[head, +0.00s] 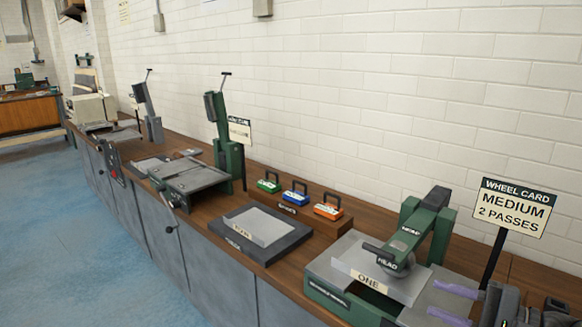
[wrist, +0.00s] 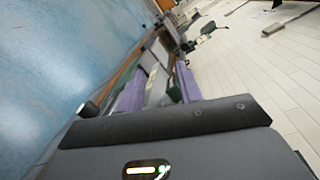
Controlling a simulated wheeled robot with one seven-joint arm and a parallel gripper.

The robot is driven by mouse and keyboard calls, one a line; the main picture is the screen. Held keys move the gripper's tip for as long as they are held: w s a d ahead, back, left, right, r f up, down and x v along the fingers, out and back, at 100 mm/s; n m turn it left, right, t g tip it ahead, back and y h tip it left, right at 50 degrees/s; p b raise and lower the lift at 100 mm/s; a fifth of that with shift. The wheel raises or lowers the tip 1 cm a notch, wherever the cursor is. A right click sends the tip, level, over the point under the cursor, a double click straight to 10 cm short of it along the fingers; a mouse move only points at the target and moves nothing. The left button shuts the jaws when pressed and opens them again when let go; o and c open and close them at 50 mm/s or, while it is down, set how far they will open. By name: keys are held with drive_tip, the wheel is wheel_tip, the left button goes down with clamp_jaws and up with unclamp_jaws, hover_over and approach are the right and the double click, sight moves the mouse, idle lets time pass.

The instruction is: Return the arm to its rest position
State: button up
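My gripper (head: 452,303) is at the lower right of the head view, by the right end of the green and grey machine (head: 335,296). Its two purple fingers stand apart, so it is open. The wrist view also shows the gripper (wrist: 160,88), with a gap between the fingers and part of the bench scene behind it. I see nothing held. Most of my arm is out of the head view.
A sign reading MEDIUM 2 PASSES (head: 512,207) stands on a post close behind my gripper. The machine's green arm (head: 428,230) rises to the left. Three small coloured handled blocks (head: 295,197) sit further left. Blue floor (head: 70,240) is clear.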

drive_tip(key=s+a+f+n+g+h, duration=0.2)
drive_tip(key=a+f+n+g+h, duration=0.35)
drive_tip(key=a+f, duration=0.2)
drive_tip(key=s+a+f+n+g+h, duration=0.2)
drive_tip(key=a+f+n+g+h, duration=0.35)
drive_tip(key=f, duration=0.35)
wheel_tip(320, 180, up, 20)
drive_tip(key=w+a+n+t+h+p, duration=0.1)
drive_tip(key=w+a+n+t+p, duration=0.1)
drive_tip(key=p, duration=1.7)
drive_tip(key=shift+w+a+r, duration=0.15)
drive_tip(key=shift+w+a, duration=0.3)
